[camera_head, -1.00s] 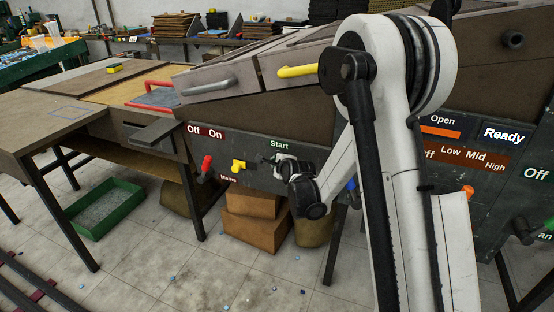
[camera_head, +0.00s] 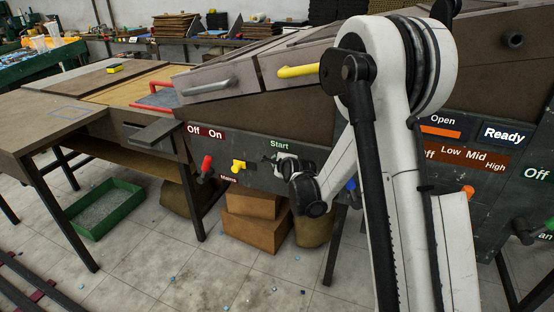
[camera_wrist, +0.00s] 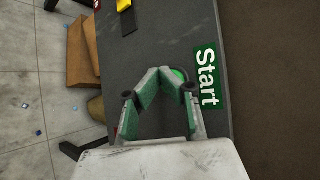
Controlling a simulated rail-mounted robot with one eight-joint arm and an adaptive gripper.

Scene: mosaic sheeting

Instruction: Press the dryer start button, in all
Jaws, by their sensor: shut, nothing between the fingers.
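The green dryer start button (camera_wrist: 180,74) shows in the wrist view beside the green Start label (camera_wrist: 206,76). My gripper (camera_wrist: 166,74) is shut and empty, its fingertips together at the button and covering part of it. I cannot tell whether the fingertips touch the button or how far in it is. In the head view my gripper (camera_head: 273,159) is at the panel just below the Start label (camera_head: 279,143), and the button is hidden there.
A yellow switch (camera_head: 239,166) and a red-tipped switch (camera_head: 206,167) sit left of my gripper on the dark panel. A yellow handle (camera_head: 298,71) and a grey handle (camera_head: 210,87) stick out above. Cardboard boxes (camera_head: 256,233) stand on the floor below.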

